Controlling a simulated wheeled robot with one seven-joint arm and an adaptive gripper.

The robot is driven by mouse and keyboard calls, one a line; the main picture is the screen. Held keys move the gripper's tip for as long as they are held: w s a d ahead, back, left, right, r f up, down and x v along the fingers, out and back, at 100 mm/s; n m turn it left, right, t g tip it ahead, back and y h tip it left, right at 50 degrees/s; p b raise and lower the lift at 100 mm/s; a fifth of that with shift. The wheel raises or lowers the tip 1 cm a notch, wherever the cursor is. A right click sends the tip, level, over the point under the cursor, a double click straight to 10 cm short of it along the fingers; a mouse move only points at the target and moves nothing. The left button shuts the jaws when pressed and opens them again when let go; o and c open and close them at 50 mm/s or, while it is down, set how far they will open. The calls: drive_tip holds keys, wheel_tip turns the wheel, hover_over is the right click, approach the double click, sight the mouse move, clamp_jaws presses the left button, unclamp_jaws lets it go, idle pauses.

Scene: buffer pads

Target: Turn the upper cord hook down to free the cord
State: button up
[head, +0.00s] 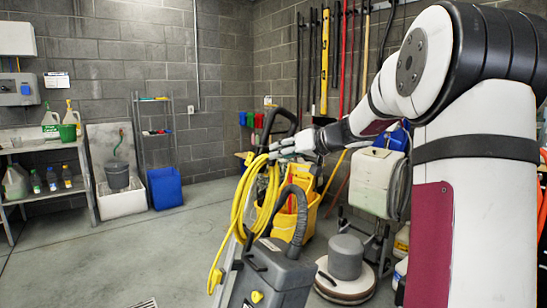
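A grey floor machine (277,283) stands in the front middle, with a black loop handle (292,117) at its top. A yellow cord (238,212) hangs in long loops down the left side of its handle post. My gripper (274,151) reaches in from the right and is at the top of the cord loops, just below the handle loop. Its fingers are small and overlap the cord, so I cannot tell if they are open or touching anything. The upper cord hook is not distinguishable here; the gripper and cord cover that area. A small yellow part (257,296) shows low on the machine.
A yellow mop bucket (312,216) stands close behind the machine. A floor polisher (345,270) with a white tank (376,180) is to its right. A shelf (45,148) and a blue bin (165,188) are at left. The floor at left is clear.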

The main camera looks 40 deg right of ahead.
sight(274, 164)
drive_tip(key=shift+x, duration=2.05)
clamp_jaws()
